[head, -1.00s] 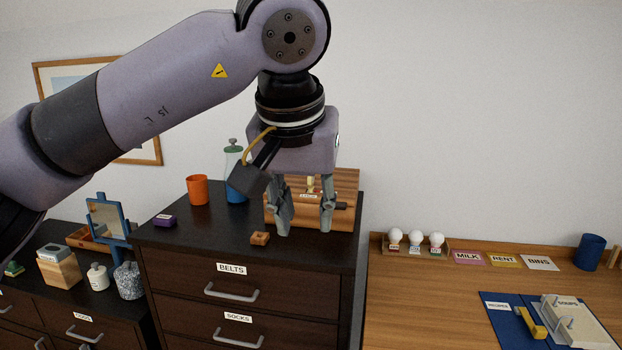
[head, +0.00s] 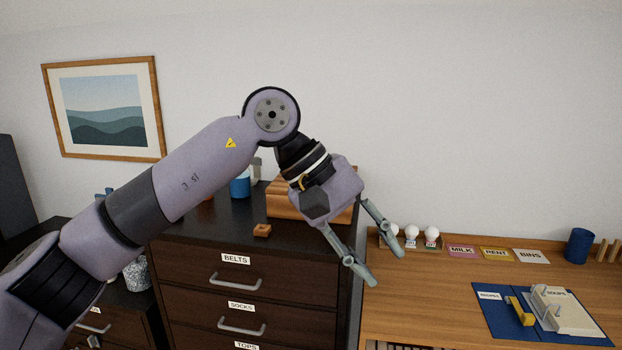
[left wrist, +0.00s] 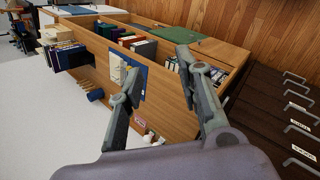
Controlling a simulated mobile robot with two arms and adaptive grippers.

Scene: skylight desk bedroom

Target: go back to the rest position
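My left gripper (head: 383,266) hangs in the air in front of the dark dresser's right side, in the head view. It is tilted, with its fingers pointing down and to the right. The fingers are apart and nothing is between them. In the left wrist view the left gripper (left wrist: 160,64) also shows two spread, empty fingers, with the desk beyond them. My left arm comes in from the lower left and hides part of the dresser top. My right gripper is not in either current view.
The dark dresser (head: 200,285) has a small wooden block (head: 262,230), a blue container (head: 240,186) and a wooden box (head: 283,204) on top. The wooden desk (head: 430,295) at right holds light bulbs, labelled cards, a blue mat (head: 485,307) and a blue cup (head: 579,246).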

